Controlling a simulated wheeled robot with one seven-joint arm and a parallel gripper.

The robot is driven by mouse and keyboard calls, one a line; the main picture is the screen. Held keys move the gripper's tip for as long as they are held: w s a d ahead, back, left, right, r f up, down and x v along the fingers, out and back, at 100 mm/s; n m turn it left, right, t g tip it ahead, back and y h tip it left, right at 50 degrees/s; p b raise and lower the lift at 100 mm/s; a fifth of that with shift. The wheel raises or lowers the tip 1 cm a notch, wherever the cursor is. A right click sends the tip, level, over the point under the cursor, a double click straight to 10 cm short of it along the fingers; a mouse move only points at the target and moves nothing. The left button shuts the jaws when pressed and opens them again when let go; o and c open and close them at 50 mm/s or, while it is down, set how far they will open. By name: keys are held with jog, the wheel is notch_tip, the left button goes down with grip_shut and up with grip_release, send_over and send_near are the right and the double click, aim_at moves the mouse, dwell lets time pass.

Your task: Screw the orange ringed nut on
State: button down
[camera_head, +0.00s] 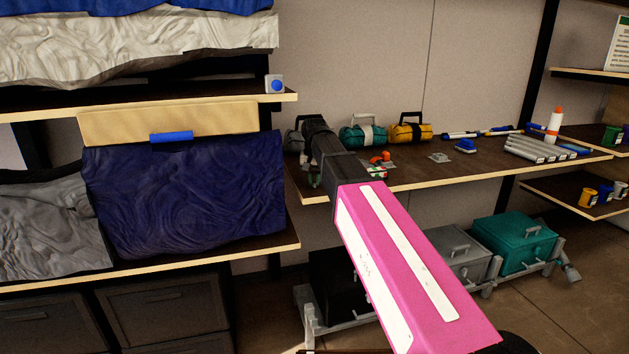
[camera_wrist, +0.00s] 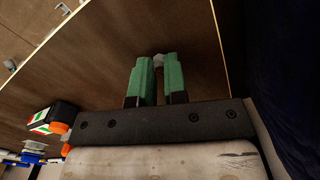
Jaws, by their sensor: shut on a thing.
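My gripper (camera_wrist: 158,72) has two green fingers close together, with a small pale grey piece (camera_wrist: 158,60) showing between their tips. Its shape and most of its surface are hidden by the fingers. In the head view my gripper (camera_head: 314,179) is partly hidden below the dark wrist, at the left end of the brown workbench (camera_head: 455,172). An orange part (camera_head: 381,157) shows on the bench right of the wrist, by a small white, red and green item (camera_head: 377,172). Orange also shows at the left of the wrist view (camera_wrist: 60,127). I cannot tell which is the ringed nut.
Teal (camera_head: 363,134) and yellow (camera_head: 411,131) bags stand at the bench's back. Grey tubes (camera_head: 541,149) and a white, orange-tipped bottle (camera_head: 554,125) are at its right. A shelf with dark blue cloth (camera_head: 185,200) stands close left of my arm. The middle bench has free room.

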jog(key=shift+m, duration=0.6)
jog(key=c, duration=1.1)
grip_release()
